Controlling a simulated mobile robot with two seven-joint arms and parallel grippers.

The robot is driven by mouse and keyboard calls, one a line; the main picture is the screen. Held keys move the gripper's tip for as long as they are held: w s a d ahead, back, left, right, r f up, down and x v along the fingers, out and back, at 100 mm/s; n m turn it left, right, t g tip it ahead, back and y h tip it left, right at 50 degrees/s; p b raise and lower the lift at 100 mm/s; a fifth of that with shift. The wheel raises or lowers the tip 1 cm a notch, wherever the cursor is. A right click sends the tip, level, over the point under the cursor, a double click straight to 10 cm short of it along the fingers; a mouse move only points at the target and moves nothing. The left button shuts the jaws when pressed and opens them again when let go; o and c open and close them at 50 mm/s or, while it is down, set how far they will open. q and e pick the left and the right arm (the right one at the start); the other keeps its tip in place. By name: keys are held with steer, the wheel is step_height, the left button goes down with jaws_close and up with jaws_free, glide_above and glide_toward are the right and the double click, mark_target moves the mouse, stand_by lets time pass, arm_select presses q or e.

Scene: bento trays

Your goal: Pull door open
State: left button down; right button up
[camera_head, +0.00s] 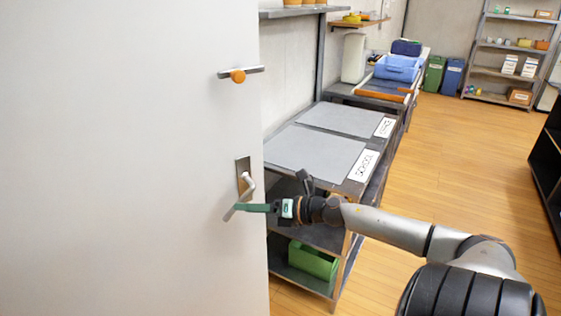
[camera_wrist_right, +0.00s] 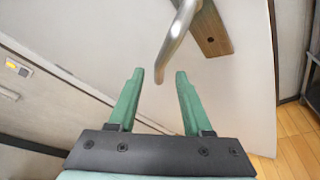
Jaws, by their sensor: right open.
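A large white door (camera_head: 125,150) fills the left of the head view, and its surface also shows in the right wrist view (camera_wrist_right: 225,110). A metal lever handle (camera_head: 246,186) on a plate is near the door's right edge and hangs tilted downward. In the right wrist view the handle (camera_wrist_right: 176,42) comes down from the top, its end just ahead of and between my fingers. My right gripper (camera_head: 240,207) is at the handle's lower end; in the right wrist view its green fingers (camera_wrist_right: 158,78) are apart with nothing between their tips. My left gripper is not in view.
The wooden floor (camera_head: 460,150) to the right is clear.

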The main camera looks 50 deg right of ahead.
steer(key=v, duration=0.8)
steer(key=shift+s+p, duration=0.3)
steer(key=shift+p, duration=0.15)
steer(key=shift+d+r, duration=0.1)
steer(key=shift+d, duration=0.05)
steer(key=shift+c, duration=0.4)
